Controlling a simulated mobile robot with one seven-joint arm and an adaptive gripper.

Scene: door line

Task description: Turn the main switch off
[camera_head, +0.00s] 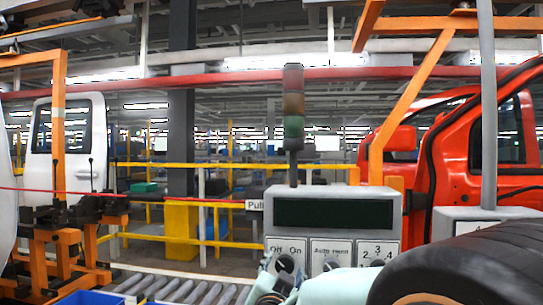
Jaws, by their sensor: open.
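A grey control box (375,193) stands at the centre right with a dark display. The main switch (286,263) is a dark round knob below the words "Off" and "On" on a white plate at the box's lower left. Its lower part is hidden by my arm, and I cannot tell which way it points. My gripper (275,272) is open at the bottom centre, in front of the main switch plate. It is small and partly hidden by my pale arm, and I cannot tell whether it touches the knob.
Two other plates, "Auto" (331,255) and a numbered dial (377,252), sit right of the switch. A signal tower (293,115) rises behind the box. A roller conveyor (185,287) and blue bin (90,298) lie left. A red door (465,150) stands right.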

